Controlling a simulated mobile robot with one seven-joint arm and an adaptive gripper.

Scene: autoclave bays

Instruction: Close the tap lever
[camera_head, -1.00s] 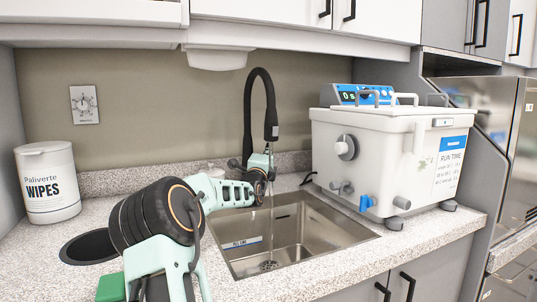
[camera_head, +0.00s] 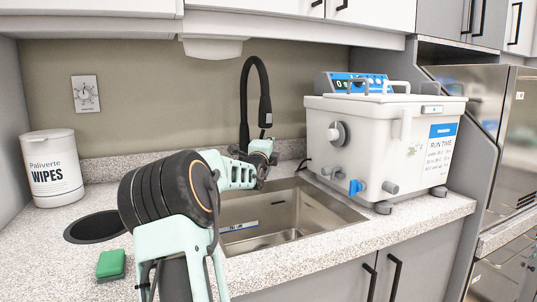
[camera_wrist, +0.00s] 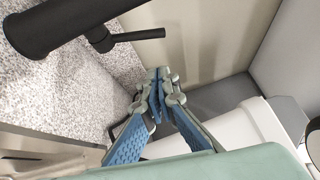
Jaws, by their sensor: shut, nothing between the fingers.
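The black gooseneck tap (camera_head: 245,100) stands behind the sink (camera_head: 345,213), with its spout hanging over the basin. No water stream shows below the spout. In the wrist view the tap body (camera_wrist: 55,22) crosses the upper left, and the thin black tap lever (camera_wrist: 138,36) sticks out from it to the right. In the head view my arm hides the lever. My gripper (camera_wrist: 160,76) is shut and empty, its blue-padded fingers meeting at the tips. In the wrist picture the tips appear below the lever, with a gap between. In the head view my gripper (camera_head: 263,152) is beside the spout.
A white bath unit (camera_head: 370,145) with a blue valve stands right of the sink. A wipes tub (camera_head: 52,170), a round counter opening (camera_head: 95,227) and a green sponge (camera_head: 111,265) are at the left. Cabinets (camera_head: 300,25) hang above. The front right counter is clear.

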